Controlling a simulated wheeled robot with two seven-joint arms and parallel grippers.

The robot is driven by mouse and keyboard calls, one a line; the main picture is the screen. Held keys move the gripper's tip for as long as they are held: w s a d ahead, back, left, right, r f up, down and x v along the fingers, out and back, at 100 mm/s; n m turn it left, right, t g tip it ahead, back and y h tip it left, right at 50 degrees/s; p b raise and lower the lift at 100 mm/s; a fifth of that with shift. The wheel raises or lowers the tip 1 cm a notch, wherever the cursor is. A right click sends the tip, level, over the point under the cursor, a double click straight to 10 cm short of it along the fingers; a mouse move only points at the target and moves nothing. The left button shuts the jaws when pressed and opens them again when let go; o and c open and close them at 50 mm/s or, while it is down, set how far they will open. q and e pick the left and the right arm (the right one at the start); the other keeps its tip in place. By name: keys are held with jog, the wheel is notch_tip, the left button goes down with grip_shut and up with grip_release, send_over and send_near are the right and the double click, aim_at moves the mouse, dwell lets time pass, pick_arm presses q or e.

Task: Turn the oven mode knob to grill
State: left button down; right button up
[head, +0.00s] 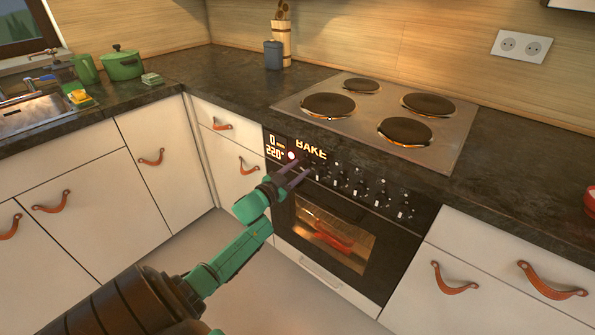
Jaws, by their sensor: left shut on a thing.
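The oven's control panel (385,196) is black, with a row of knobs below a lit display (311,149) that reads "BAKE". My left gripper (297,170) reaches up to the left end of this row. It is shut on the knob there, the oven mode knob, which is mostly hidden by the fingers. The knob's pointer direction is too small and covered to tell. My right gripper is not in view.
The oven door (326,234) below is shut, its window glowing. A hob (380,112) with round plates lies above in the dark worktop (225,80). White drawers with leather pulls flank the oven. A green pot (122,66) stands at the back left.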

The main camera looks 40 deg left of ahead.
pick_arm(q)
jog(key=m, duration=0.2)
jog(key=shift+f+m+b, duration=0.1)
jog(key=shift+m+b, duration=0.2)
jog(key=shift+m, duration=0.1)
jog(key=m+b, duration=0.1)
jog(key=m, duration=0.2)
jog(key=shift+m, duration=0.3)
jog(key=m+b, duration=0.2)
jog(key=m, duration=0.2)
jog(key=shift+f+m, duration=0.1)
jog(key=shift+m, duration=0.2)
jog(key=shift+m+b, duration=0.75)
jog(key=shift+m, duration=0.65)
jog(key=shift+c, duration=2)
grip_release()
